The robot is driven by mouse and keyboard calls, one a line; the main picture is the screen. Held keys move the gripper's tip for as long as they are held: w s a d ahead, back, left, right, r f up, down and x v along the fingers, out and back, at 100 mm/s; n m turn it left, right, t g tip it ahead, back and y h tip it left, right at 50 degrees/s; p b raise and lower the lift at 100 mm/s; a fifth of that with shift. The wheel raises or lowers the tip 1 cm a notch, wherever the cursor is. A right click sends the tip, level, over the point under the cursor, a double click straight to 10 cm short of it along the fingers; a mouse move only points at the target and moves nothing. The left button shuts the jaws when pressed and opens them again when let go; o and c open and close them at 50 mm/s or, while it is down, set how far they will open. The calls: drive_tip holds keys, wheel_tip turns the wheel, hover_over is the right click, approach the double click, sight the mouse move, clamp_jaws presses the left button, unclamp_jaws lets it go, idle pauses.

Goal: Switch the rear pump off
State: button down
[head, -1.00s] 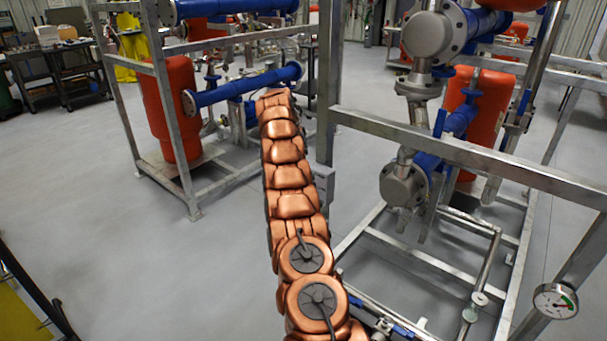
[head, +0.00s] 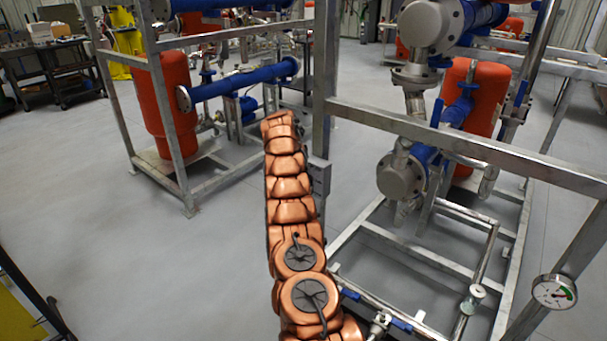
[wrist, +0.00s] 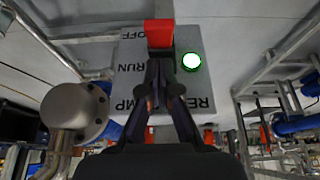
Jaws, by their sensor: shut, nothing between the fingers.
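A grey switch box (wrist: 205,92) fills the middle of the wrist view, with black OFF and RUN lettering and part of a pump label. A red switch handle (wrist: 159,33) stands on it, beside the OFF lettering in the picture. A round lamp (wrist: 191,62) with a green rim glows white beside it. My gripper (wrist: 161,66) is shut and empty. Its fingertips are right at the near end of the red handle; contact cannot be told. The fingers cover part of the lettering. In the head view the box (head: 320,177) sits on the frame post; my gripper is hidden there.
A metal frame (head: 450,147) with blue pipes (head: 424,152) and an orange tank (head: 474,98) stands on the right. A pressure gauge (head: 554,291) hangs at lower right. Another skid with an orange tank (head: 166,105) stands at left. Grey floor (head: 90,180) is open between.

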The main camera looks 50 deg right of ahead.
drive_tip(key=shift+a+f, duration=0.25)
drive_tip(key=shift+f, duration=0.3)
drive_tip(key=shift+a+f, duration=0.25)
drive_tip(key=shift+f, duration=0.25)
drive_tip(key=shift+d, duration=0.25)
drive_tip(key=shift+a+b, duration=0.25)
drive_tip(key=shift+b, duration=0.2)
drive_tip(key=shift+w+a+f+b, duration=0.1)
drive_tip(key=shift+f+b, duration=0.15)
drive_tip(key=shift+b, duration=0.4)
drive_tip(key=shift+h+b, duration=0.3)
drive_tip(key=shift+b, duration=0.35)
drive_tip(key=shift+a+b, duration=0.1)
drive_tip(key=shift+b, duration=0.7)
